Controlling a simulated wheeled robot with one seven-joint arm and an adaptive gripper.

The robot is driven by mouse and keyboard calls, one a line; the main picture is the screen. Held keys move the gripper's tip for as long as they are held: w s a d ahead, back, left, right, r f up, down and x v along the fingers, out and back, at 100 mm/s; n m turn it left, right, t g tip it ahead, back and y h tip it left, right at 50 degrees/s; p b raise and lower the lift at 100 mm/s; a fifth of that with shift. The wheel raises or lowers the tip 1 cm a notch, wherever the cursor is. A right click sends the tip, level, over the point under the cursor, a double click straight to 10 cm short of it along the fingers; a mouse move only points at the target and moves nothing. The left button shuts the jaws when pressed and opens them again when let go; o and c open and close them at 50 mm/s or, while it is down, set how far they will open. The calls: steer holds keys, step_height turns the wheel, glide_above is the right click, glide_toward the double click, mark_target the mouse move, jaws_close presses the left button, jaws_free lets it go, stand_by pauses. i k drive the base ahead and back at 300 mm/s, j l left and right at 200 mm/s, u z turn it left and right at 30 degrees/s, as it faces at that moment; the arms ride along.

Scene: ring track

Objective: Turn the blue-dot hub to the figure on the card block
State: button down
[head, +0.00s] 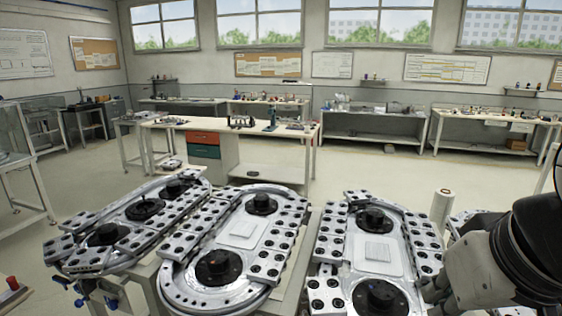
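I cannot make out a blue dot on any hub. Raised pale plates lie on the middle track (242,231) and right track (377,248); no figure is readable, and I cannot identify the card block. My gripper (432,292) is low at the right, beside the right track; its fingers are mostly hidden.
Dark-holed blocks line the track edges. A white cylinder (442,206) stands upright behind my arm, near the right track. Blue fittings (86,298) show below the left track. A workbench (226,130) with drawers stands beyond open floor (360,168).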

mark_target(381, 296)
steer(key=u, duration=0.7)
steer(key=i+j+u, duration=0.2)
steer(key=u, duration=0.2)
steer(key=i+j+u, duration=0.2)
steer(key=u, duration=0.25)
steer(key=i+j+u, duration=0.15)
steer(key=u, duration=0.25)
steer(key=i+j, duration=0.1)
steer(key=i, duration=0.6)
steer(key=z, duration=0.4)
steer(key=k+l+z, duration=0.1)
steer(key=z, duration=0.7)
steer(key=l+z, duration=0.15)
steer(key=z, duration=0.65)
steer(key=k+l, duration=0.05)
steer(key=l, duration=0.05)
